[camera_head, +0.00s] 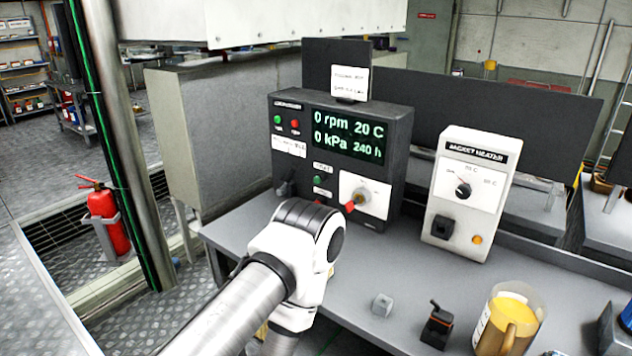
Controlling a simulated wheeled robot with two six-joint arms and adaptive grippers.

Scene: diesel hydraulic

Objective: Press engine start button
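The dark control box (391,140) stands on the grey bench and faces me. Its green display (347,135) reads 0 rpm, 20 C, 0 kPa and 240 h. A small green round part (318,181) sits below the display, with a label above it too small to read. Another green (278,119) and a red (295,124) round part are at the upper left of the face. I cannot tell which is the start button. One of my arms, seemingly the left, crosses in front of the box's lower edge. Neither gripper shows.
A white jacket heater box (475,160) with a black knob stands to the right. A red-tipped knob (350,206) is on the dark box.

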